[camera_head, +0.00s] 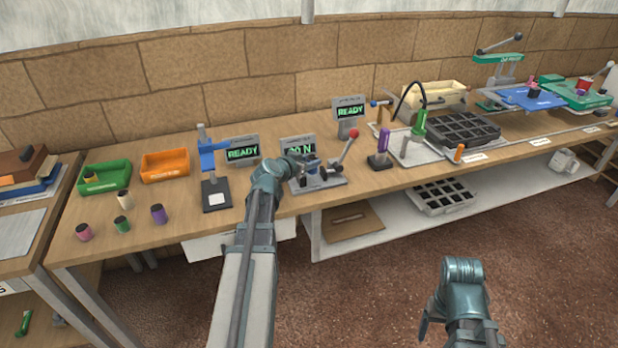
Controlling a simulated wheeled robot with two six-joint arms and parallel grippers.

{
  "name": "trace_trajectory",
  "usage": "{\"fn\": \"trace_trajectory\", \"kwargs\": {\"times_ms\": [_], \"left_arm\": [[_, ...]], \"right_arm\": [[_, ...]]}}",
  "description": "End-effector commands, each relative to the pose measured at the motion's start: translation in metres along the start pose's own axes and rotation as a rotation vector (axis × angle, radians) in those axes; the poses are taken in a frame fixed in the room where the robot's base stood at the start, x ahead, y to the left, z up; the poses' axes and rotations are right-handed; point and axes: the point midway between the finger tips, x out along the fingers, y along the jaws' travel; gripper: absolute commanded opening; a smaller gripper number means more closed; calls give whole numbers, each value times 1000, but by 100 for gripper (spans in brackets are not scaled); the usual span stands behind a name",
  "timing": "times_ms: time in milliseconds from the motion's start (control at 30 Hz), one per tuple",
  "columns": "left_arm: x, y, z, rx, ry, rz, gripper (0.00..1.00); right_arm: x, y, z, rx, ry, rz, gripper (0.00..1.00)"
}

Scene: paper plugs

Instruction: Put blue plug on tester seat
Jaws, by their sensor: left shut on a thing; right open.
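A display (298,148) reading about 00 N stands behind. My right gripper (455,280) is open and empty, low in front of the bench over the floor.
Pink (84,232), green (122,225), cream (125,200) and purple (158,214) plugs stand at the bench's left. Green (106,178) and orange (166,166) bins sit behind. A blue press (210,165) is left of my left gripper; a purple-handled tool (381,150) is right of the tester.

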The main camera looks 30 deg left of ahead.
Motion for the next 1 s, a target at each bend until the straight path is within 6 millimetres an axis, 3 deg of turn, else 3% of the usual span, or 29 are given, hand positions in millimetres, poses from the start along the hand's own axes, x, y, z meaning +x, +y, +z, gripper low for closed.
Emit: {"fn": "trace_trajectory", "kwargs": {"times_ms": [167,433,867,900,1000], "left_arm": [[2,0,6,0,0,0,0],[14,0,35,0,0,0,0],[16,0,38,0,0,0,0],[15,0,36,0,0,0,52],[15,0,36,0,0,0,70]], "right_arm": [[6,-1,0,0,0,0,76],[37,-4,-2,0,0,0,76],[40,-4,-2,0,0,0,76],[39,-4,-2,0,0,0,76],[38,-4,-2,0,0,0,76]]}}
